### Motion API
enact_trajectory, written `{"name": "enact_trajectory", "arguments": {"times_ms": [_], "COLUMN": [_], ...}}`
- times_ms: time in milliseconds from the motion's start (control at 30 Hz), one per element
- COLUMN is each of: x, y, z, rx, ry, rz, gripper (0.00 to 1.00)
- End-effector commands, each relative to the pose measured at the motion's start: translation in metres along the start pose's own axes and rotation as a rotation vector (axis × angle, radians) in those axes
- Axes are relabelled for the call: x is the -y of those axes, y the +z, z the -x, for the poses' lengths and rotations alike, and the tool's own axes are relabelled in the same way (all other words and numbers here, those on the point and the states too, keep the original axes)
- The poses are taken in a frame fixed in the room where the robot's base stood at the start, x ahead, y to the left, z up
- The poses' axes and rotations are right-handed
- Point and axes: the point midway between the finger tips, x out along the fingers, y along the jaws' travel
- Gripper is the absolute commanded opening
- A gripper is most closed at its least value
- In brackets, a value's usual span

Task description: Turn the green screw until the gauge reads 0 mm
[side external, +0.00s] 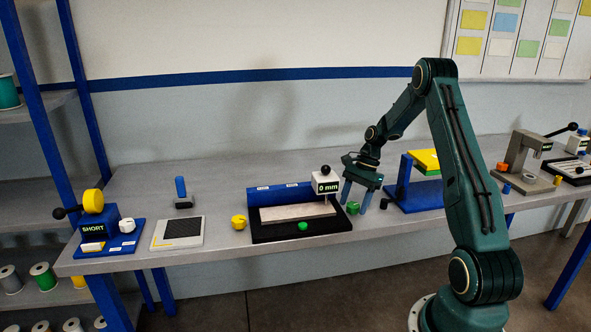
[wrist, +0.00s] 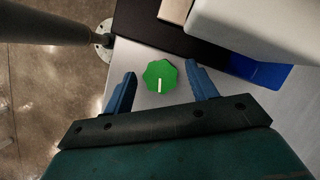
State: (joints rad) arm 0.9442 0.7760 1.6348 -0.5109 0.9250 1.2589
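The gauge (side external: 327,184) is a white box with a black knob on top, and its display reads 0 mm. It stands at the right end of the black bath (side external: 262,236). A green screw (side external: 353,207) sits just right of the bath; the wrist view shows a green faceted knob (wrist: 160,72) with a white mark. Another green knob (side external: 303,226) is on the bath's front edge. My gripper (side external: 356,195) is over the right-hand screw. In the wrist view my gripper (wrist: 161,88) is open, its blue fingers on either side of the knob with gaps.
A blue bar (side external: 280,194) runs along the bath's back. A yellow knob (side external: 239,222) stands left of the bath. A blue stand with a yellow plate (side external: 427,161) is close right of my gripper. The table's front edge is near.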

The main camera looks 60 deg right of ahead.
Motion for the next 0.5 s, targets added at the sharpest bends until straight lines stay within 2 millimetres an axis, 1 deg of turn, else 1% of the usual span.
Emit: {"name": "enact_trajectory", "arguments": {"times_ms": [333, 500], "x": [0.0001, 0.0004], "y": [-0.0001, -0.0002], "z": [0.0011, 0.0095], "rx": [0.000, 0.000], "ry": [-0.001, -0.002], "rz": [-0.001, -0.001], "gripper": [0.57, 0.57]}}
